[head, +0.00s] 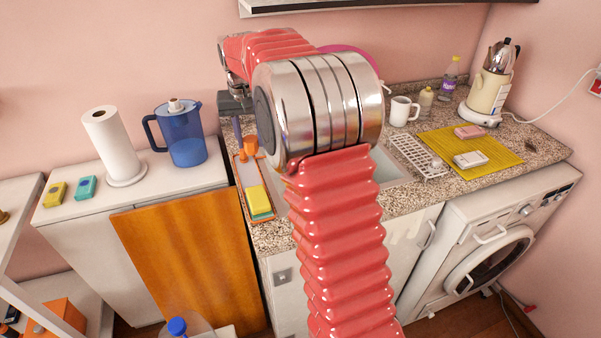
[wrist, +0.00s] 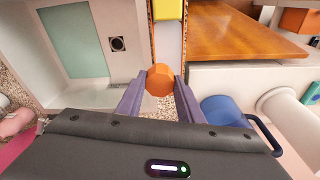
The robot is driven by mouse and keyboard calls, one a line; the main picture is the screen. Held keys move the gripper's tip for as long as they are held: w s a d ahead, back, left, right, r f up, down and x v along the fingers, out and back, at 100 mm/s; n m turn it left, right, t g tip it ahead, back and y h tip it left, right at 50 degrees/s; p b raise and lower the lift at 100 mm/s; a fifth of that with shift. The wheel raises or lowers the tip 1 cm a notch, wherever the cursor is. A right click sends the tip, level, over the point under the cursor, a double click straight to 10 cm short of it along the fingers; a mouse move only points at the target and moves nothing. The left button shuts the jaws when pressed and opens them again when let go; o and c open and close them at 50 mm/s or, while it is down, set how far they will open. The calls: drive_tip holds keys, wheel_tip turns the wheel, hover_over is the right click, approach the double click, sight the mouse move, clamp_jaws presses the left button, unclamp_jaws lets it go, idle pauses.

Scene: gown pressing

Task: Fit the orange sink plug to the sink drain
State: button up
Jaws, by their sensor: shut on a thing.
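The orange sink plug (wrist: 160,80) is held between the two purple-grey fingertips of my gripper (wrist: 159,90). In the head view the orange plug (head: 250,145) shows below my gripper (head: 240,130), above the left end of the counter. The sink (wrist: 75,88) lies to the left in the wrist view, with the dark round sink drain (wrist: 117,43) in it. The plug is apart from the drain, to its right and nearer the gripper. In the head view my arm hides most of the sink (head: 393,168), and the drain is hidden there.
A narrow tray with a yellow sponge (head: 257,198) lies on the counter's left end. A blue jug (head: 184,140) and paper roll (head: 110,145) stand on the left cabinet. A white rack (head: 415,158), mug (head: 402,111) and kettle (head: 488,95) stand right of the sink.

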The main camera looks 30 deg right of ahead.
drive_tip(key=s+d+f+n, duration=0.1)
drive_tip(key=d+f, duration=0.1)
drive_tip(key=d, duration=0.6)
drive_tip(key=s+d+f+n, duration=0.1)
drive_tip(key=s+d+f, duration=0.15)
drive_tip(key=d, duration=0.55)
wheel_tip(320, 180, down, 14)
drive_tip(key=n, duration=0.1)
drive_tip(key=shift+w+r, duration=0.25)
drive_tip(key=shift+w, duration=0.2)
drive_tip(key=shift+s, duration=0.15)
drive_tip(key=shift+s+f, duration=0.1)
drive_tip(key=shift+f, duration=2.7)
drive_tip(key=shift+f, duration=1.25)
